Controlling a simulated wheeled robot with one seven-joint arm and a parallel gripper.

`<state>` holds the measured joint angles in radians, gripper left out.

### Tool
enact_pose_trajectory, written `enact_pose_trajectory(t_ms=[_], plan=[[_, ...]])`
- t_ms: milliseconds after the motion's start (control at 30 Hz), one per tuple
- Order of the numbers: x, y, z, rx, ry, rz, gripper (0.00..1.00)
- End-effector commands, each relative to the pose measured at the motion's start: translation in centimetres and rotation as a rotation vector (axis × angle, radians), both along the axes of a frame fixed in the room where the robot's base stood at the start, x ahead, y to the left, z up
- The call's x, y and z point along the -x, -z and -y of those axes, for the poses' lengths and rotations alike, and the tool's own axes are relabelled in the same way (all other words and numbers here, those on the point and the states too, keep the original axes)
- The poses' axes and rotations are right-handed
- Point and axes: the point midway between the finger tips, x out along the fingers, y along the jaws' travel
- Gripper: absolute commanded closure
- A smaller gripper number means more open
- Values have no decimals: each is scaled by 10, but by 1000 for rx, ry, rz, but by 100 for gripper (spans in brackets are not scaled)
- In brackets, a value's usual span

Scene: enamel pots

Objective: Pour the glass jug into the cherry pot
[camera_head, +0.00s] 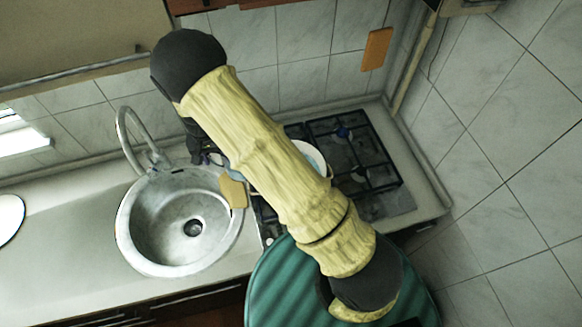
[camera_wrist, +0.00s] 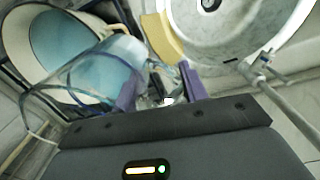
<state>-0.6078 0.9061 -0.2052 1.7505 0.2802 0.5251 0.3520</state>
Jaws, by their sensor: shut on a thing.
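In the wrist view the two purple fingers of my gripper (camera_wrist: 158,82) are shut on the glass jug (camera_wrist: 98,72) at its handle side. The jug is clear with a bluish rim and lies tilted in the picture, overlapping the pot. The pot (camera_wrist: 18,47) has a cream rim and wall and a pale blue area inside; I cannot tell whether that is liquid or enamel. Its outer colour is hidden. In the head view the pot (camera_head: 309,153) shows partly beside my arm, on the stove. My arm covers most of the jug and gripper there.
The round sink (camera_head: 160,225) with its curved tap (camera_head: 128,125) lies left of the stove (camera_head: 350,160). A yellow sponge-like piece (camera_head: 233,191) sits on the sink's right rim. A green ribbed round surface (camera_head: 280,290) is in front. Tiled walls close off the back and right.

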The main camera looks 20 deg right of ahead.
Motion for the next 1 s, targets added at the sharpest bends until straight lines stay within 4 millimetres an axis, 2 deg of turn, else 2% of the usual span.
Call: enact_pose_trajectory(t_ms=[267,533,900,1000], plan=[[-2,-3,7,-44,1,6,100],[-1,-9,18,-164,1,26,100],[1,-33,32,-346,1,62,100],[2,-33,38,-396,4,67,100]])
